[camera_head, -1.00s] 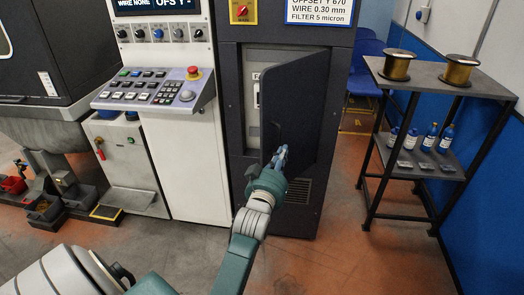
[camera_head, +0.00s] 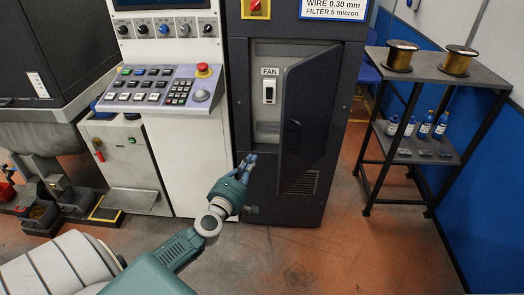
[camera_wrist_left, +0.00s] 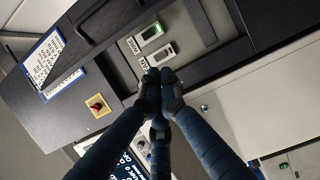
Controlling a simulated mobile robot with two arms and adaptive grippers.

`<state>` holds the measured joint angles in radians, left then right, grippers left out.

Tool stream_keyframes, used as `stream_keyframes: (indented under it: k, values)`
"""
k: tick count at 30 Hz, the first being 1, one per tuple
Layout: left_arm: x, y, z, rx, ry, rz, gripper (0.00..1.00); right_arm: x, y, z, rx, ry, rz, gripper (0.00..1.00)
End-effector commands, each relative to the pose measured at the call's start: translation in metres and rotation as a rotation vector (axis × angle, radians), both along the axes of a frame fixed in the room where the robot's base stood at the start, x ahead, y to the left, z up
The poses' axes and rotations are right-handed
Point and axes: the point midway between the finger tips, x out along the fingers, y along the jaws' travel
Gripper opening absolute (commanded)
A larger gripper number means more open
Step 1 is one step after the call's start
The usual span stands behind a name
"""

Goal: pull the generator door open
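The generator door (camera_head: 312,112) is a dark panel standing partly open in the head view, hinged on its right side. Its free left edge swings out from the dark cabinet (camera_head: 240,110). The opening shows a pale inner panel with a FAN label and a switch (camera_head: 269,92). My left gripper (camera_head: 247,162) is in front of the opening's lower edge, left of the door and apart from it. In the left wrist view, its blue fingers (camera_wrist_left: 161,76) meet at the tips with nothing seen between them, below the switches (camera_wrist_left: 158,50). My right gripper is not in view.
A control console (camera_head: 165,88) with buttons and a red stop knob stands left of the cabinet. A shelf rack (camera_head: 440,76) with two wire spools and several blue bottles stands at the right. The floor (camera_head: 340,225) before the cabinet and rack is clear.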

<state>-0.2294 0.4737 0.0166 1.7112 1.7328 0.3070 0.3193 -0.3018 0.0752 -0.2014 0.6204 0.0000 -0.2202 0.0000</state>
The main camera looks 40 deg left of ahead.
Motion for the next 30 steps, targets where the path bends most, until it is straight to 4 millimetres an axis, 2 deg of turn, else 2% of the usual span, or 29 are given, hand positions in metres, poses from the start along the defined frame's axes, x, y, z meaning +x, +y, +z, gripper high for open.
stream_keyframes:
  k: [5, 16, 18, 21, 30]
  values:
    - [0.023, 0.006, 0.002, -0.001, -0.004, 0.002, 0.0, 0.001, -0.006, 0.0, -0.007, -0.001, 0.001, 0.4]
    - [0.099, 0.025, 0.0, 0.001, -0.004, 0.001, 0.0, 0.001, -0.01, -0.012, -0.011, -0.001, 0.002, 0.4]
    - [0.094, 0.008, 0.002, -0.004, 0.0, -0.003, 0.0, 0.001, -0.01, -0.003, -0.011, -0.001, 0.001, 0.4]
    - [0.092, -0.005, 0.002, -0.002, 0.0, -0.001, 0.0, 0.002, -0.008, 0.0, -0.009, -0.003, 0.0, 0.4]
    - [0.091, -0.017, 0.001, 0.0, -0.001, 0.001, 0.0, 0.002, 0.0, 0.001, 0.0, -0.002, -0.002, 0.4]
